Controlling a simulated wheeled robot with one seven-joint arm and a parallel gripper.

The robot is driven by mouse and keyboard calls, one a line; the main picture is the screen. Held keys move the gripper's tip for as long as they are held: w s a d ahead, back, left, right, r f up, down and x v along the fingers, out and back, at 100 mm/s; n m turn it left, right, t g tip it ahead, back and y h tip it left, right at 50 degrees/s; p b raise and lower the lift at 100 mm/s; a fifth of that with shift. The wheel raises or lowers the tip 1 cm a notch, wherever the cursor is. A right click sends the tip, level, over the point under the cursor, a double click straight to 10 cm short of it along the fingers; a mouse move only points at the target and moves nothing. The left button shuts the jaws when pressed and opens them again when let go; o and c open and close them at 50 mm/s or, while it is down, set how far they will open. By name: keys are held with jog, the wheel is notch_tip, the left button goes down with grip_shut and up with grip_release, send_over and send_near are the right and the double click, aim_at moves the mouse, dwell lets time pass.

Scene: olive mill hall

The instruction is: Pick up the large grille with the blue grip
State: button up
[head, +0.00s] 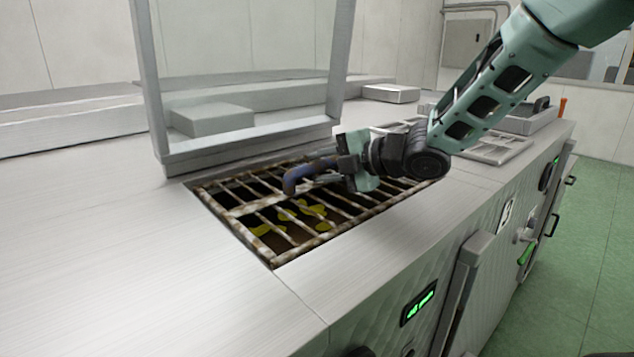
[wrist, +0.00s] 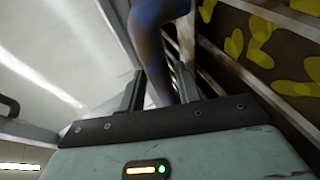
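The large grille (head: 262,226) is a rusty, white-flecked grid of bars lying over a rectangular opening in the metal counter. Its blue grip (head: 298,174) is a worn, curved bar standing above the bars; it also shows in the wrist view (wrist: 152,42). My gripper (head: 338,163) is above the grille at the grip. In the wrist view, its two dark fingers (wrist: 158,88) stand on either side of the grip, with little or no gap showing. It looks shut on the grip. The grille appears flat in its opening. My gripper hides part of the grip.
Yellow-green leaves (head: 310,214) lie beneath the bars. A metal-framed clear panel (head: 245,132) stands close behind the grille. A second, paler grille (head: 490,150) and a tray (head: 530,118) lie to the right. The counter at left (head: 110,250) is bare.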

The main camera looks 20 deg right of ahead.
grip_shut()
dwell(1.4)
jog(key=shift+r, duration=0.1)
